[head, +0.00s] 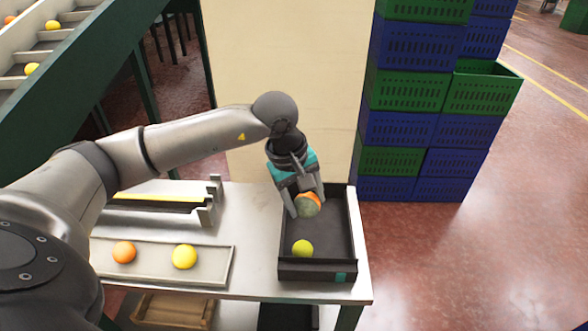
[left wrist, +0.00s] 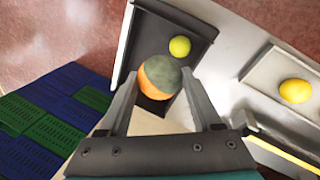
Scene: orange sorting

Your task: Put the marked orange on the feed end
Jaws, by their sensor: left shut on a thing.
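The marked orange (head: 308,206) is orange with a large grey-green patch. My left gripper (head: 307,203) is shut on it, one finger on each side, over the black tray (head: 284,241) at the right of the table. In the left wrist view the fruit (left wrist: 158,78) shows between the fingers (left wrist: 160,84), with its grey-green part toward the tray. I cannot tell exactly how high above the tray floor it is. A metal channel (head: 208,212) with a dark belt and yellow strip lies at the back left, partly behind my arm; no label shows which end is the feed. My right gripper is not in view.
A yellow-green fruit (head: 302,248) lies in the black tray's near part. A shallow pale tray (head: 220,262) holds an orange (head: 123,252) and a yellow fruit (head: 185,257). Green and blue crates (head: 415,90) stand stacked behind at right. Bare tabletop (head: 255,225) lies between the trays.

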